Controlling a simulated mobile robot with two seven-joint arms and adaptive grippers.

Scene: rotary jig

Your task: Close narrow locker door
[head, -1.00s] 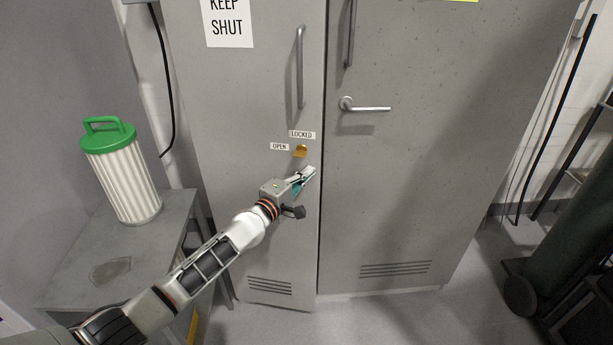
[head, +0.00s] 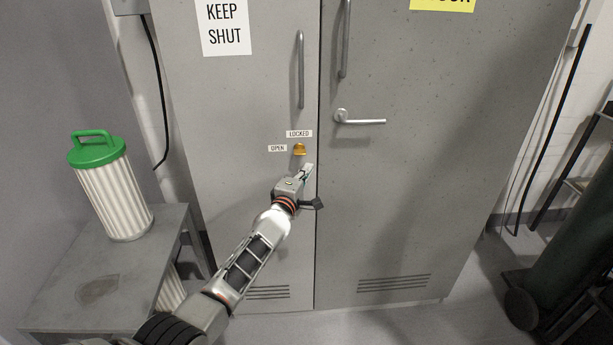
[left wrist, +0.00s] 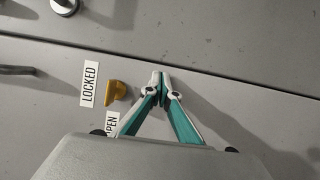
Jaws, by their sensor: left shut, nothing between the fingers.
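The narrow locker door (head: 235,120) is the left grey door with a "KEEP SHUT" sign and a vertical handle (head: 300,70). Its right edge looks about flush with the wide door (head: 430,190), with a thin dark seam between them. A small yellow turn-latch (head: 299,149) sits near that edge, by "LOCKED" and "OPEN" labels; the latch also shows in the left wrist view (left wrist: 117,90). My left gripper (head: 307,168) is shut and empty, just below the latch and close to the door's right edge. In the left wrist view its fingertips (left wrist: 160,76) meet beside the latch; contact with the door is unclear.
A lever handle (head: 360,118) sticks out of the wide door. A grey side table (head: 120,280) at the left carries a white pleated filter (head: 118,200) with a green cap. A dark green cylinder (head: 575,255) stands at the right. Some floor shows below the doors.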

